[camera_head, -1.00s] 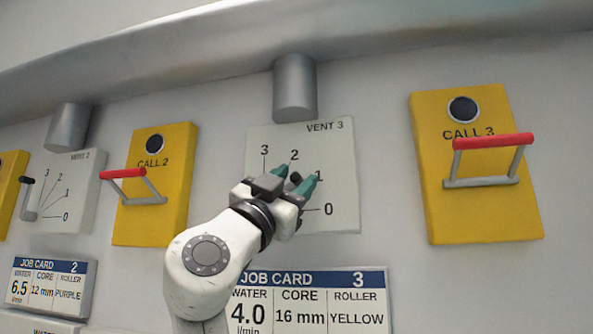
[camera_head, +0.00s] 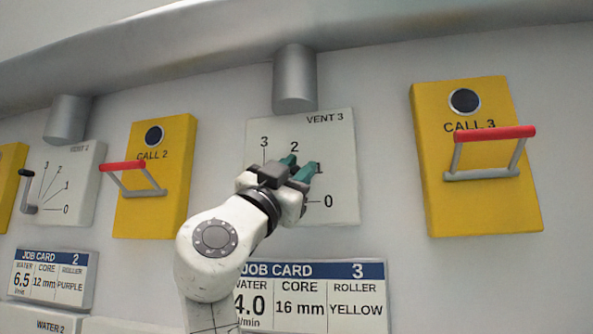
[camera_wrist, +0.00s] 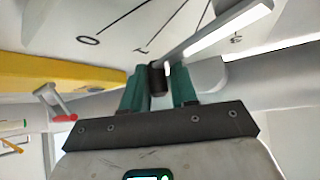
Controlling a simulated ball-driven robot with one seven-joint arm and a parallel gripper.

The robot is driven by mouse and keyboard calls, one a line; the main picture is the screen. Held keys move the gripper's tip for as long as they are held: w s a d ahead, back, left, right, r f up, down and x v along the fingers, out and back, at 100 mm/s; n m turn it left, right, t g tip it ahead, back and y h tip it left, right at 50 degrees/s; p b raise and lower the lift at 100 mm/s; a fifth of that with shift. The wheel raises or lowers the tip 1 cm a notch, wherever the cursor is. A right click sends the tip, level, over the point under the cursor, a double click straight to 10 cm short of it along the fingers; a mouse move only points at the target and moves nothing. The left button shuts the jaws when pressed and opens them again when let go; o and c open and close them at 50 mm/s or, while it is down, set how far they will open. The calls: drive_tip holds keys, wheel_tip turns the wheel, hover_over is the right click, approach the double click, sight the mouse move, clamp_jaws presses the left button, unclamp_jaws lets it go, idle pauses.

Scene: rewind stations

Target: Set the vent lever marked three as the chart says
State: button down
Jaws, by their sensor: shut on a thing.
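The Vent 3 plate (camera_head: 342,150) is white, with marks 0, 1, 2 and 3 fanned around its lower left. My gripper (camera_head: 298,166) is in front of it, its teal fingers near marks 1 and 2. In the wrist view my gripper (camera_wrist: 158,82) is shut on the dark knob of the vent 3 lever (camera_wrist: 216,33). The lever's pale bar runs from the knob to the upper right, past the 2. My gripper hides the lever in the head view, so its exact mark is hard to tell. No vent chart is in view.
Job Card 3 (camera_head: 315,297) below reads water 4.0, core 16 mm, roller yellow. Yellow call panels with red-handled levers, Call 2 (camera_head: 150,215) and Call 3 (camera_head: 480,215), flank the plate. A grey cylinder (camera_head: 295,80) sits above it. Vent 2 (camera_head: 80,165) is at left.

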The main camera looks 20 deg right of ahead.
drive_tip(key=shift+w+n+t, duration=0.1)
drive_tip(key=shift+n+t, duration=0.3)
drive_tip(key=shift+n, duration=0.1)
idle(0.4)
drive_tip(key=r+n+t+y, duration=0.1)
drive_tip(key=n+t+y, duration=0.1)
drive_tip(key=n, duration=0.1)
drive_tip(key=w+a+r+n+t+y+p, duration=0.1)
drive_tip(key=n+t+y, duration=0.1)
drive_tip(key=n+t, duration=0.1)
drive_tip(key=a+r+n+t+y+p, duration=0.1)
drive_tip(key=n+t+y, duration=0.1)
drive_tip(key=n+y, duration=0.1)
drive_tip(key=shift+w+n+t, duration=0.25)
drive_tip(key=shift+n+t, duration=0.15)
drive_tip(key=shift+n, duration=0.4)
drive_tip(key=shift+w+a+n+t+y, duration=0.15)
drive_tip(key=shift+n+y, duration=0.15)
drive_tip(key=shift+n, duration=0.15)
drive_tip(key=shift+a+n+t+y, duration=0.15)
drive_tip(key=shift+n+y, duration=0.15)
drive_tip(key=shift+n, duration=0.15)
drive_tip(key=shift+p, duration=0.3)
drive_tip(key=shift+d, duration=0.1)
drive_tip(key=c, duration=1)
unclamp_jaws()
drive_tip(key=shift+w, duration=0.1)
drive_tip(key=shift+c, duration=0.2)
